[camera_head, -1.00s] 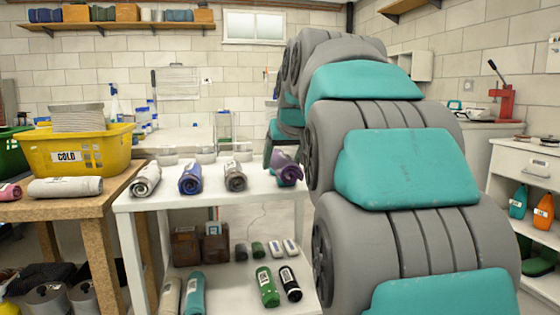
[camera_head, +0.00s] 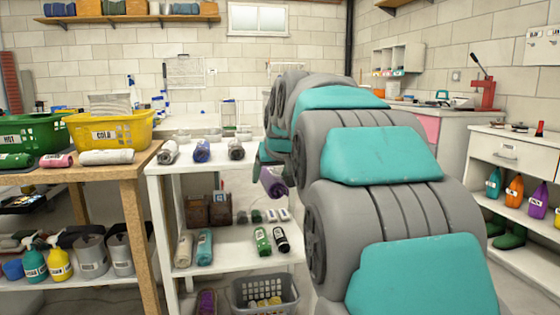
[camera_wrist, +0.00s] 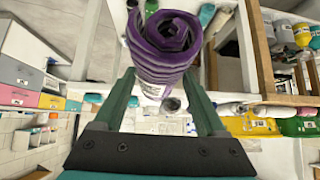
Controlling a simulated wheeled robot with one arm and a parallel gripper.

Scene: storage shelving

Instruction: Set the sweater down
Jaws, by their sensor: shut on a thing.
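The sweater is a purple roll (camera_head: 273,183) with a white label. In the head view it hangs just off the right end of the white shelf unit's top (camera_head: 215,165), partly hidden by my arm. In the wrist view the sweater (camera_wrist: 163,50) shows its spiral end between the two green fingers of my gripper (camera_wrist: 160,80). My gripper is shut on it. In the head view most of my gripper (camera_head: 268,155) is hidden behind my arm links.
A grey basket (camera_head: 262,293) sits below. A wooden table (camera_head: 130,172) with a yellow "COLD" basket (camera_head: 108,134) is at left.

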